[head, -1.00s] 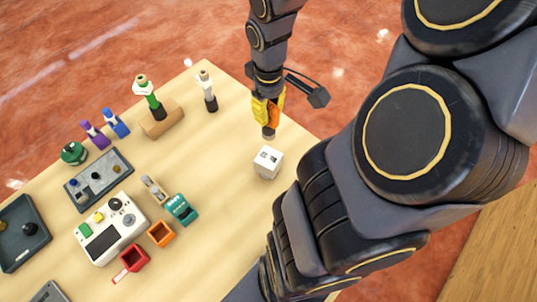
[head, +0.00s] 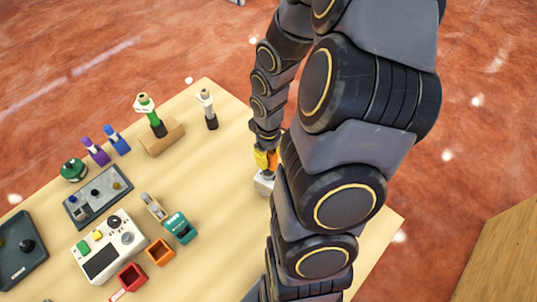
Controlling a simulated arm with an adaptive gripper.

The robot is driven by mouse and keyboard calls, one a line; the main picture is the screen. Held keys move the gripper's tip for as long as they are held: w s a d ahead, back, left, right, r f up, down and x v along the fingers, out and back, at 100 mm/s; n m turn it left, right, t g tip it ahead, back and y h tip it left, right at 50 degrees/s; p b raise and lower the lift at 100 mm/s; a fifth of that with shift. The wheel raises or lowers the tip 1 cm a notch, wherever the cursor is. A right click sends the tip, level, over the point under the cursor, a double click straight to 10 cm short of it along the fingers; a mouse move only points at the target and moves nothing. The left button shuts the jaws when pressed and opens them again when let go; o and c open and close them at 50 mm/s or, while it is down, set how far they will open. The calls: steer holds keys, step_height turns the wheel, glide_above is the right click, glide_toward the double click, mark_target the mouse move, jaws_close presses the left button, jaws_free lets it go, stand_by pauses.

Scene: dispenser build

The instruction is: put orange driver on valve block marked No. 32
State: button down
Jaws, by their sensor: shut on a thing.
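The orange driver (head: 272,159) is held between the yellow fingertips of my gripper (head: 265,160), which points down. Only a small orange part of the driver shows. The white block (head: 263,186) stands on the table directly below my gripper, partly hidden by my arm. The driver's lower end is at or just above the block's top; I cannot tell whether they touch. The number on the block is not readable here.
The wooden table (head: 215,210) is clear left of the block. A purple driver (head: 96,151) and a blue driver (head: 117,139) stand at the back left. A green-and-white tool (head: 151,115) stands in a wooden holder (head: 162,138). A teal box (head: 180,228) stands nearer the front.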

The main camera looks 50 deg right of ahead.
steer(key=shift+f, duration=0.1)
steer(key=c, duration=1.2)
jaws_free()
steer(key=shift+o, duration=0.2)
step_height(320, 180, up, 12)
steer(key=shift+w+f, duration=0.1)
steer(key=shift+f, duration=0.1)
steer(key=shift+a+r, duration=0.15)
steer(key=shift+r, duration=0.15)
steer(key=s+a+r+g, duration=0.1)
steer(key=s+a+r, duration=0.1)
steer(key=s+a, duration=0.3)
steer(key=s+a+r, duration=0.2)
steer(key=s+a, duration=0.3)
steer(key=a, duration=0.7)
steer(key=shift+s+a+r+g, duration=0.35)
steer(key=shift+r+g, duration=0.05)
